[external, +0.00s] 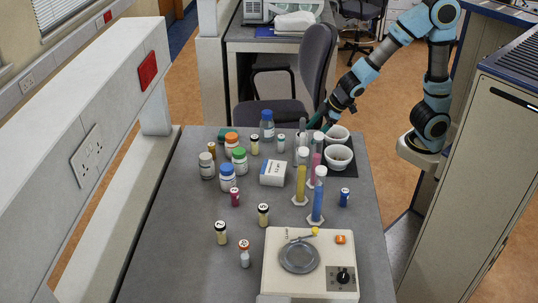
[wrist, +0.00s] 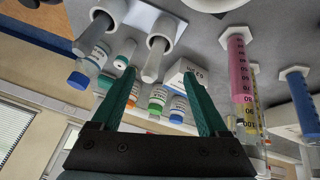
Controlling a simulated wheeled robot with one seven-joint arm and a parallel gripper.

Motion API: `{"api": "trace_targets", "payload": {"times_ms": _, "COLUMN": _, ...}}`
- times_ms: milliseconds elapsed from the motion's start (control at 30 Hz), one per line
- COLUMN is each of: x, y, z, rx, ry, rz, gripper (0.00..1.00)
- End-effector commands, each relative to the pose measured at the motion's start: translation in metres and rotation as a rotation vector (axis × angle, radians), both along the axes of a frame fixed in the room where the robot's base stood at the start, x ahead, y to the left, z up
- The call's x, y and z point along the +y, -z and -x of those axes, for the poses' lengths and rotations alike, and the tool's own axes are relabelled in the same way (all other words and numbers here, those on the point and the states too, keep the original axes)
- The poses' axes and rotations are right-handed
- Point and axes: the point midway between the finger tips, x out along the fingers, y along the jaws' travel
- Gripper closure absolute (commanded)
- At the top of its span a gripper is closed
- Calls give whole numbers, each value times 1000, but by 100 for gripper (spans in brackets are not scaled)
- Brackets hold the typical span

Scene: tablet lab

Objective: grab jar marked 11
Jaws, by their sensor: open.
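No label reading 11 can be made out in either view. Small capped jars stand on the grey bench in the external view, including one marked 7 (external: 221,232), one marked 5 (external: 264,214), a red one (external: 235,197), a blue one (external: 344,197) and a white-capped one (external: 281,143) at the back. My gripper (external: 318,121) is at the bench's far edge, beside the mortars. In the wrist view its green fingers (wrist: 160,75) are spread and empty. A small white-capped jar (wrist: 124,55) shows beyond the left finger, its label unreadable.
Two white mortars (external: 339,157) stand on a dark mat near my gripper. Tall coloured cylinders (external: 318,198) stand close by. A white box (external: 272,173) and several larger bottles (external: 240,160) are left of them. The bench's front left is clear.

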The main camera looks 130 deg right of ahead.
Motion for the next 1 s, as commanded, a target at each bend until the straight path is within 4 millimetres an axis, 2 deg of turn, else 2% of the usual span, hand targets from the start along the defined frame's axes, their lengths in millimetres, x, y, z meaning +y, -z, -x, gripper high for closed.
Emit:
{"api": "trace_targets", "payload": {"times_ms": 33, "x": -10, "y": 6, "z": -5, "rx": -63, "ry": 37, "rz": 5, "gripper": 23}}
{"api": "trace_targets", "payload": {"times_ms": 100, "x": -22, "y": 6, "z": -14, "rx": -146, "ry": 76, "rz": 9, "gripper": 23}}
{"api": "trace_targets", "payload": {"times_ms": 300, "x": -59, "y": 21, "z": -40, "rx": -336, "ry": 115, "rz": 50, "gripper": 23}}
{"api": "trace_targets", "payload": {"times_ms": 500, "x": -106, "y": 33, "z": -50, "rx": -506, "ry": 170, "rz": 152, "gripper": 23}}
{"api": "trace_targets", "payload": {"times_ms": 733, "x": -128, "y": 34, "z": -53, "rx": -564, "ry": 195, "rz": 207, "gripper": 23}}
{"api": "trace_targets", "payload": {"times_ms": 1000, "x": -150, "y": 51, "z": -76, "rx": -564, "ry": 192, "rz": 206, "gripper": 23}}
